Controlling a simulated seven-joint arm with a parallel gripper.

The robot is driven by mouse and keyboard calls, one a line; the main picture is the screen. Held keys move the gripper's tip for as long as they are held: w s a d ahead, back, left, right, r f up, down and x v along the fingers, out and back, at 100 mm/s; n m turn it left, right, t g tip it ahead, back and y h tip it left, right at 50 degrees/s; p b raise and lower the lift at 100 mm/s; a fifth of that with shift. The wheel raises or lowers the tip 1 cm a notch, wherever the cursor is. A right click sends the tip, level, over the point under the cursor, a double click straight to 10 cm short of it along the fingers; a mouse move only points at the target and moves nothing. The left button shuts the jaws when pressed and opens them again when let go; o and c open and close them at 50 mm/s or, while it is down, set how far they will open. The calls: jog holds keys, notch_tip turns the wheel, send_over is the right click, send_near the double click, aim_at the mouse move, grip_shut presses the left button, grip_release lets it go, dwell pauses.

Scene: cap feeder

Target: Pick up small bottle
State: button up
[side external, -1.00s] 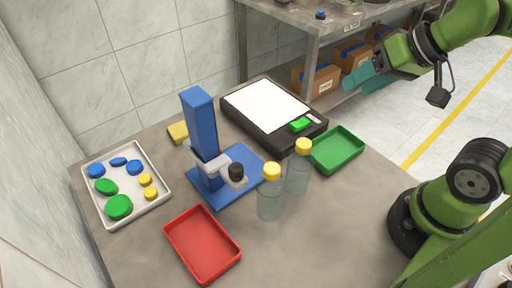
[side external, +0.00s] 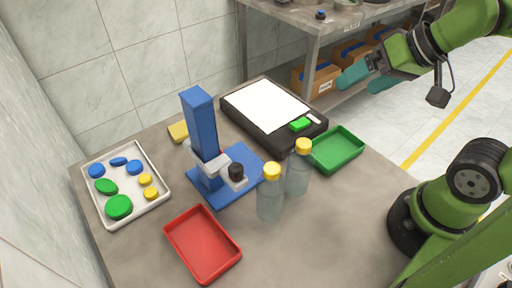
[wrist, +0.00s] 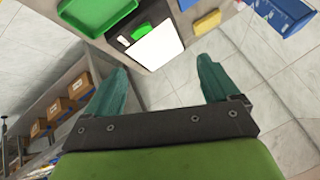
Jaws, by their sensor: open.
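Two clear bottles with yellow caps stand upright near the middle of the table in the side view: a left one (side external: 270,203) and a right one (side external: 298,180). They look about alike in size, so I cannot tell which is the small one. My gripper (side external: 362,81) is open and empty, high at the upper right, well away from both bottles. In the wrist view its two teal fingers are spread (wrist: 162,70) with nothing between them. No bottle shows in the wrist view.
A blue press stand (side external: 203,130) is just left of the bottles. A green tray (side external: 337,150), a black device with a white plate (side external: 265,105), a red tray (side external: 202,245) and a white tray of caps (side external: 125,185) surround them. A yellow block (side external: 178,132) lies behind. The front right tabletop is clear.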

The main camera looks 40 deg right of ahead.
jog(key=n+g+h, duration=0.2)
jog(key=n+g, duration=0.3)
jog(key=g, duration=0.2)
send_over(271, 184)
jog(key=w+d, duration=0.1)
notch_tip(271, 184, down, 17)
jog(key=shift+w+r, duration=0.1)
jog(key=c, duration=1.3)
jog(key=shift+r, duration=0.1)
jog(key=shift+c, duration=0.2)
